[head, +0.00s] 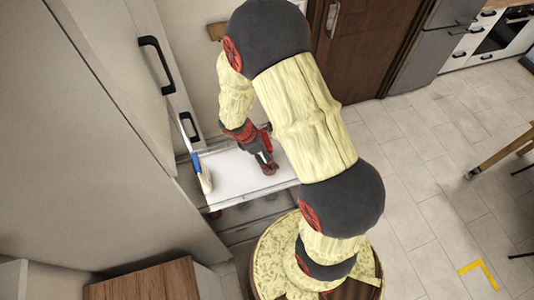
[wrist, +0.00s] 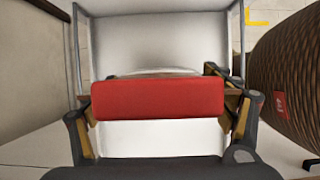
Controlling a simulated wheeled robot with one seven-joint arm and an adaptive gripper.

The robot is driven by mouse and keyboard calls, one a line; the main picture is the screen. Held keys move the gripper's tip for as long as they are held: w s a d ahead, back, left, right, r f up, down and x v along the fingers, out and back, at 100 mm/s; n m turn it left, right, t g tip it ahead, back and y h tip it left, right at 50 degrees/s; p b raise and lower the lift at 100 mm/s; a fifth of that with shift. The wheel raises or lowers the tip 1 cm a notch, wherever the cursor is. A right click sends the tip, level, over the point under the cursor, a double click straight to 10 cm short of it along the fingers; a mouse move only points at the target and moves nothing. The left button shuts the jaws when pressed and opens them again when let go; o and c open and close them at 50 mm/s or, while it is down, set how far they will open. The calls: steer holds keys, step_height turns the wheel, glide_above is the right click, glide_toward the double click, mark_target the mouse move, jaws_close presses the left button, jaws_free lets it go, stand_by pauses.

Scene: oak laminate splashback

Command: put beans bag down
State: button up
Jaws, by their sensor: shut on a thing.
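My gripper (head: 267,163) reaches down over a white open drawer (head: 232,182). It is shut on a small reddish-brown thing (head: 270,171), which I take to be the beans bag. The thing is at or just above the drawer floor; I cannot tell whether it touches. In the wrist view the gripper's fingers (wrist: 158,98) stand on both sides of a flat red panel, and a brown edge shows just beyond it. The fingers and arm hide most of the bag. The pale drawer floor (wrist: 160,45) fills the middle of the wrist view.
A white item with a blue part (head: 204,173) is at the drawer's left end. Tall pale cabinet doors with a black handle (head: 156,60) stand to the left. A wooden-topped unit (head: 140,281) is at lower left. Open tiled floor (head: 430,150) lies to the right.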

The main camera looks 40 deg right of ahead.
steer(key=shift+f, duration=0.15)
steer(key=o, duration=1.7)
steer(key=shift+w+a+r, duration=0.1)
steer(key=shift+w+r, duration=0.05)
steer(key=shift+r, duration=0.4)
steer(key=s+a+r+m+t+y, duration=0.15)
steer(key=a+r+m, duration=0.25)
steer(key=r, duration=0.9)
steer(key=s+a+r+m+t+y, duration=0.1)
steer(key=s+a+r+m+t, duration=0.2)
steer(key=r, duration=1)
steer(key=s+a+r+m, duration=0.1)
steer(key=s+r+m, duration=0.1)
steer(key=r, duration=0.1)
steer(key=s+a+r+m+t+y, duration=0.1)
steer(key=s+a+r+m, duration=0.1)
steer(key=s+r+m, duration=0.1)
steer(key=s+a+r+m+t, duration=0.1)
steer(key=s+r+m, duration=0.1)
steer(key=s+r, duration=0.1)
steer(key=shift+a+r+m+y, duration=0.15)
steer(key=shift+a+m+y, duration=0.2)
steer(key=shift+a+m, duration=0.05)
